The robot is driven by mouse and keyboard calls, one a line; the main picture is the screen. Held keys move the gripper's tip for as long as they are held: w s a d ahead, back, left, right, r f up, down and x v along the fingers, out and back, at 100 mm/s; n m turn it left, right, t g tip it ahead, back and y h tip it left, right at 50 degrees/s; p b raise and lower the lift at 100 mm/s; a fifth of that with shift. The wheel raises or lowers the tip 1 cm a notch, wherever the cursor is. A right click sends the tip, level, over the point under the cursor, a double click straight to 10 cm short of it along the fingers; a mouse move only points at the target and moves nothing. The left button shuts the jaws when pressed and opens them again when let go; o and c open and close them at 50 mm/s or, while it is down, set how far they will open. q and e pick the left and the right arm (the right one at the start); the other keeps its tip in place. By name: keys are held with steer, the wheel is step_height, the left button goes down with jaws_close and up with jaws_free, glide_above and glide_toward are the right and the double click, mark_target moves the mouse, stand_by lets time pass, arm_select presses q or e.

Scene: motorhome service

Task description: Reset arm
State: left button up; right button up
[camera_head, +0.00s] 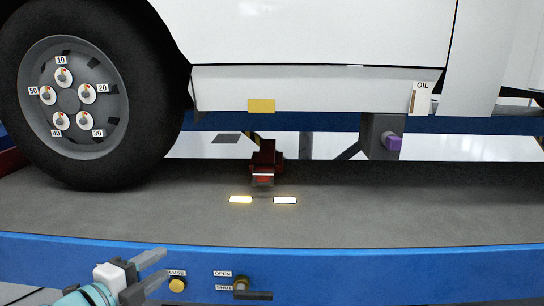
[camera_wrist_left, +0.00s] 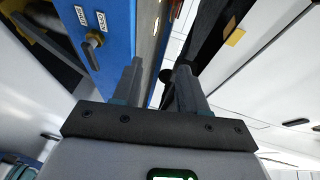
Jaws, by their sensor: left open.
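My left gripper (camera_head: 156,271) comes in at the lower left of the head view, in front of the blue platform edge. Its two fingers are apart with nothing between them. In the left wrist view the fingers of my left gripper (camera_wrist_left: 160,85) also stand apart and empty. The yellow RAISE button (camera_head: 177,285) is just right of the gripper in the head view; whether they touch cannot be told. My right gripper is not in view.
A valve handle (camera_head: 254,294) marked OPEN and SHUT sits on the blue edge (camera_head: 400,270). On the grey deck (camera_head: 370,215) stand a wheel (camera_head: 75,95) with numbered nuts and a red jack (camera_head: 265,162). A purple knob (camera_head: 393,142) is under the white vehicle (camera_head: 310,35).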

arm_select(q)
steer(key=s+d+f+n+g+p, duration=0.3)
steer(key=d+f+n+g+p, duration=0.15)
steer(key=f, duration=0.65)
steer(key=s+d+f+n+g+p, duration=0.25)
steer(key=d+f+p, duration=0.2)
steer(key=f, duration=0.65)
steer(key=s+f+n+g+y, duration=0.1)
steer(key=s+f+n+g, duration=0.2)
steer(key=s+f+n, duration=0.3)
steer(key=s+d+f+n+g+y+p, duration=0.1)
steer(key=s+f+n+g, duration=0.3)
steer(key=s+n, duration=0.7)
steer(key=shift+s+d+f+y, duration=0.2)
steer(key=shift+s+f+y, duration=0.2)
steer(key=shift+s+f, duration=0.5)
